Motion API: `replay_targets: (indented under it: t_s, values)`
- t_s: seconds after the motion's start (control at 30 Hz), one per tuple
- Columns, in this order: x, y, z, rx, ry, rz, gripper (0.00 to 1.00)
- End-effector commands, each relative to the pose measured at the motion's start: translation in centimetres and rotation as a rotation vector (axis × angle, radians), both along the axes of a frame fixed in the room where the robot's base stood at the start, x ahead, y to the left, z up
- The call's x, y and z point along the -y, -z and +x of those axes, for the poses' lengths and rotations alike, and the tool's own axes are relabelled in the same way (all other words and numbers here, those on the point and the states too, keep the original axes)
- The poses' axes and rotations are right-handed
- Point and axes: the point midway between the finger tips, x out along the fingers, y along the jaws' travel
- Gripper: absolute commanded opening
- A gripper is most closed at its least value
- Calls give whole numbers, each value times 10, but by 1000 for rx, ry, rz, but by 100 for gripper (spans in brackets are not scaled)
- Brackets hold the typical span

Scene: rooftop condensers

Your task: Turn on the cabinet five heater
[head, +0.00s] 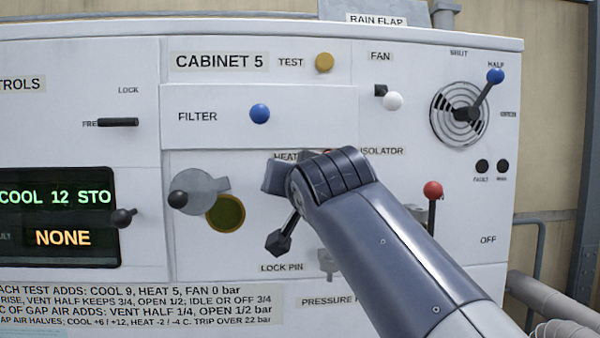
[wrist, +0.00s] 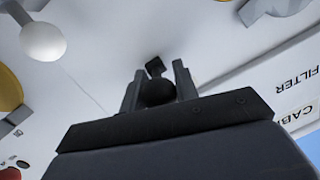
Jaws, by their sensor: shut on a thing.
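The cabinet 5 panel (head: 285,100) faces me. Its "HEAT" label (head: 287,156) is partly hidden behind my wrist. Below it, a black lever (head: 287,230) runs up and right from a square dark base at its lower left end. My gripper (head: 298,203) is at the lever's upper end, and my wrist hides the fingertips in the head view. In the wrist view, my gripper (wrist: 159,85) has its two fingers on either side of a dark round knob (wrist: 157,94), shut on it. The lever's square base (wrist: 154,66) shows just beyond.
A red-knobbed isolator lever (head: 432,190) stands right of my arm. A round flap (head: 205,187) with a dark knob is at left. The white fan knob (head: 393,101), blue filter knob (head: 260,114) and blue vent lever (head: 495,76) are above. A display (head: 60,215) reads "COOL 12 STO" and "NONE".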

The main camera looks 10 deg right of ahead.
Motion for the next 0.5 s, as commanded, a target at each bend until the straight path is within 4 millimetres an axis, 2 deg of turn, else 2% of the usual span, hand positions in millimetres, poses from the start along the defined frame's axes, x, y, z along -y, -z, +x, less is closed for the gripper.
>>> replay_targets:
  t_s: [0.03,0.1,0.5]
  values:
    - [0,-8,1,-31,1,-2,0]
    - [0,-10,1,-69,0,-2,0]
    - [0,-15,3,-280,-1,-4,0]
